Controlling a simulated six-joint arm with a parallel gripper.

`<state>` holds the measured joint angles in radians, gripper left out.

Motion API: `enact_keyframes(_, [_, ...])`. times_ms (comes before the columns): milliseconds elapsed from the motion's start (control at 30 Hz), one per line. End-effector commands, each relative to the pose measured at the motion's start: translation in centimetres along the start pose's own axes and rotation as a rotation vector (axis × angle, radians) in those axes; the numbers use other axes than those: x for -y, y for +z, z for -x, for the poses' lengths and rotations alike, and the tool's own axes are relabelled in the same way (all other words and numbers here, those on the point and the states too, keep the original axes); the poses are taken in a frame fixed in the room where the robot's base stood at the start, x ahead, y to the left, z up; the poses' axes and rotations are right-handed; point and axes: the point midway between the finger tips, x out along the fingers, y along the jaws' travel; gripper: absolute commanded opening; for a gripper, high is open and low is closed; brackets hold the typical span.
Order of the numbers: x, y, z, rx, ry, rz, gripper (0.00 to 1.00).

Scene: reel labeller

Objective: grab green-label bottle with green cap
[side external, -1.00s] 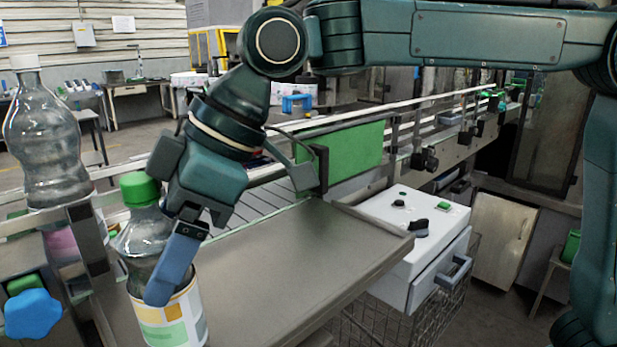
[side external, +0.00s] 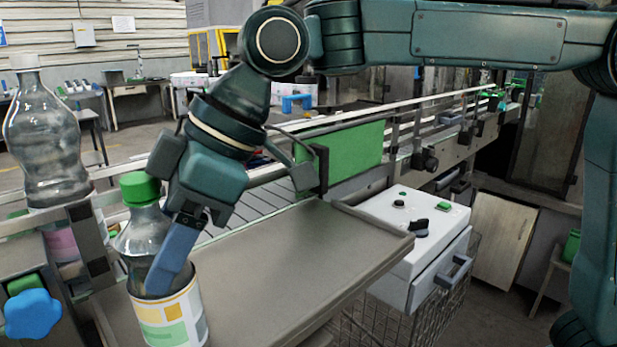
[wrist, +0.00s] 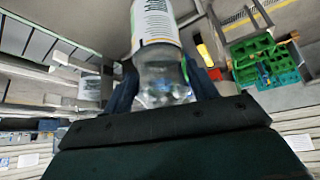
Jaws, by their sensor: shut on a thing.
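The green-label bottle (side external: 168,318) is clear, with a green cap (side external: 140,188) and a white label with green and yellow blocks. It stands at the front left of the grey metal tray table in the side view. My gripper (side external: 160,280) reaches down to it from the upper right and is shut on its clear body just above the label. In the wrist view the bottle (wrist: 158,75) sits between the two fingers of my gripper (wrist: 160,90). The far finger is mostly hidden in the side view, and the cap is out of sight in the wrist view.
Another clear bottle (side external: 47,140) with a pale cap stands on the conveyor at the far left. A blue knob (side external: 33,314) is below it. The tray table (side external: 300,265) is clear right of my gripper. A white control box (side external: 410,235) adjoins its right side.

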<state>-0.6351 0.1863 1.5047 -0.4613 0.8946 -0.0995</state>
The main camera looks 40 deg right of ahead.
Motion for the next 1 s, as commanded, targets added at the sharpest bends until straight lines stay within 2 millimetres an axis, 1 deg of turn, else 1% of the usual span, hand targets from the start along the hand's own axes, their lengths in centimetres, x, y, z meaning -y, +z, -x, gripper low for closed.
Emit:
enact_keyframes(233, [0.0, -0.5, 0.6, -0.006, 0.001, 0.001, 0.00])
enact_keyframes(367, [-0.1, -0.9, 1.3, -0.006, 0.002, 0.001, 0.00])
enact_keyframes(900, [-0.1, -4.1, 6.3, -0.006, 0.002, 0.001, 0.00])
enact_keyframes(1000, [0.0, -4.6, 6.9, -0.006, -0.001, 0.000, 0.00])
